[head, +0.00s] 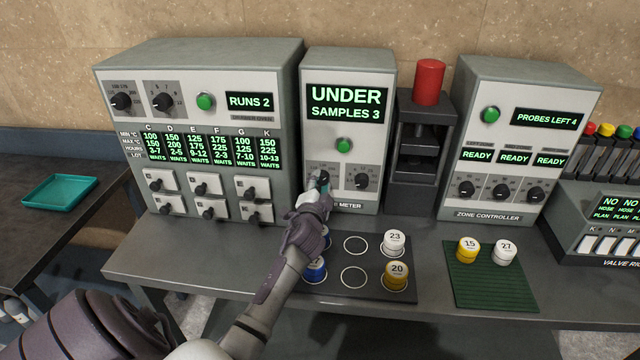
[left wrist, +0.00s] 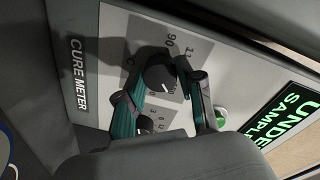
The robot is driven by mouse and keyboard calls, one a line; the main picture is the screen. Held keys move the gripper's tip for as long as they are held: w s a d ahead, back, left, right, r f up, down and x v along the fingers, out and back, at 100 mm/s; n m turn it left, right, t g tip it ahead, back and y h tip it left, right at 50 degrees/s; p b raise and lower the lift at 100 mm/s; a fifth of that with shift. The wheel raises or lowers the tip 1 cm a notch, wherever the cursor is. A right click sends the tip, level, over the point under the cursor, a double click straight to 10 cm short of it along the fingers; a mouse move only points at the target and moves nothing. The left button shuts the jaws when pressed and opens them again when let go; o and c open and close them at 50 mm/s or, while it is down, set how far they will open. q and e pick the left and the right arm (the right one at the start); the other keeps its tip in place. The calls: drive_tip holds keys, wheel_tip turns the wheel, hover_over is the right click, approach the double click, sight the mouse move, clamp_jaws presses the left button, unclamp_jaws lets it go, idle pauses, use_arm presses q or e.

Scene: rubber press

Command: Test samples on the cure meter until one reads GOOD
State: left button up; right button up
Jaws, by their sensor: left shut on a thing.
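The cure meter (head: 344,75) stands in the middle; its screen reads UNDER and SAMPLES 3. It has a green button (head: 344,146) and two black knobs. My left gripper (head: 322,186) is at its left knob. In the left wrist view the fingers (left wrist: 165,95) are closed around a black knob (left wrist: 157,73). The right knob (head: 362,181) is free. On the dark sample tray (head: 375,272) are white sample 23 (head: 394,243), yellow sample 20 (head: 397,275) and a blue sample (head: 315,272) partly behind my left arm. Another blue one is mostly hidden. My right gripper is out of view.
A machine (head: 200,75) reading RUNS 2 stands left. A press with a red top (head: 430,82) and the zone controller (head: 520,140), reading PROBES LEFT 4, stand right. Samples 15 (head: 468,250) and 27 (head: 504,252) stand on a green mat (head: 490,290). A teal tray (head: 60,191) lies far left.

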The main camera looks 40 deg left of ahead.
use_arm(q)
drive_tip(key=o, duration=1.2)
drive_tip(key=shift+c, duration=0.2)
drive_tip(key=v, duration=1.2)
